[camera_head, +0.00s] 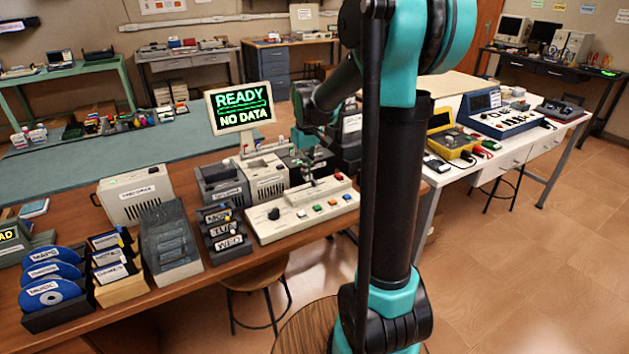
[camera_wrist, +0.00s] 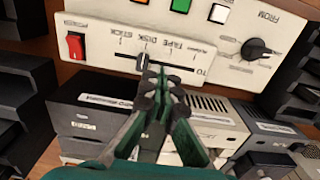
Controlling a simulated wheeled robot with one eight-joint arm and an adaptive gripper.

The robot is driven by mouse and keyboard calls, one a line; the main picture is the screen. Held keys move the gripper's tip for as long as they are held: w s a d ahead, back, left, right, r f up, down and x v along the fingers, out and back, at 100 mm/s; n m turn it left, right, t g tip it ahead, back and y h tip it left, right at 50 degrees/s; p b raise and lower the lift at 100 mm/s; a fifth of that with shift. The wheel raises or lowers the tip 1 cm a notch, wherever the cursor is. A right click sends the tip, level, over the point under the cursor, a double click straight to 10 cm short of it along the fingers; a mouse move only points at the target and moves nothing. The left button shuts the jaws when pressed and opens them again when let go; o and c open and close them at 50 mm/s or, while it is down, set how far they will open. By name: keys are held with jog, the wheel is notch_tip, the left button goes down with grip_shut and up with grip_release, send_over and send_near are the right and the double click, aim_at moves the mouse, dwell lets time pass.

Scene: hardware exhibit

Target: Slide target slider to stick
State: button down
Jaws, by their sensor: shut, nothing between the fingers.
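The target slider (camera_wrist: 143,61) is a small knob in a horizontal slot on the cream control panel (camera_wrist: 100,18). Labels beside the slot read STICK, DISK and TAPE. In the wrist view the knob sits nearest DISK, and STICK is to its left. My gripper (camera_wrist: 158,76) is shut and empty, with its fingertips close to the knob on its right side. I cannot tell whether they touch it. The panel also shows in the head view (camera_head: 262,228), where my gripper (camera_head: 309,180) is small over its back part and the slider is too small to make out.
The panel also carries a red rocker switch (camera_wrist: 76,45), a black FROM dial (camera_wrist: 258,50) and coloured buttons. Grey and beige device boxes (camera_head: 265,178) stand close behind it. MON, TUE and WED holders (camera_head: 222,226) stand to its left. A screen (camera_head: 240,107) reads READY, NO DATA.

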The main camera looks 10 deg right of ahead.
jog(key=shift+w+d, duration=0.1)
jog(key=shift+d, duration=0.1)
dwell(0.5)
jog(key=shift+w+d, duration=0.1)
jog(key=shift+d, duration=0.25)
jog(key=shift+f, duration=0.7)
dwell(0.8)
jog(key=shift+w+d, duration=0.25)
jog(key=shift+d, duration=0.45)
jog(key=shift+w+d, duration=0.2)
jog(key=shift+d, duration=0.45)
jog(key=shift+w+d, duration=0.25)
jog(key=shift+d, duration=0.45)
dwell(0.6)
jog(key=shift+s+a, duration=0.1)
jog(key=shift+a, duration=0.15)
jog(key=shift+r, duration=0.1)
notch_tip(320, 180, up, 7)
dwell(1.0)
